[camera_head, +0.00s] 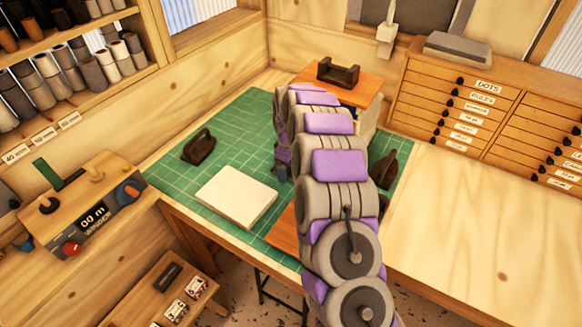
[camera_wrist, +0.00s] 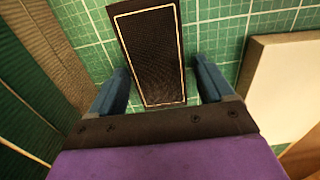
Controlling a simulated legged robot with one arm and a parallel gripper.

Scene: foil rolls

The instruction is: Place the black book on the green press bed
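The black book (camera_wrist: 152,55), a dark textured slab with a thin cream border line, shows at the top middle of the wrist view. My gripper (camera_wrist: 162,78) is open. Its two blue fingers stand on either side of the book's near part, with green surface visible between finger and book on both sides. In the head view my own arm hides the book. A dark green panel (camera_wrist: 28,85) framed by brown strips lies at the left of the wrist view; I cannot tell whether this is the green press bed.
A green gridded mat (camera_head: 240,130) covers much of the table. On it lie a cream block (camera_head: 237,195), also in the wrist view (camera_wrist: 290,85), and a dark brown handled tool (camera_head: 198,147). An orange-topped stand (camera_head: 372,84) is behind my arm. Bare tabletop (camera_head: 480,230) extends right.

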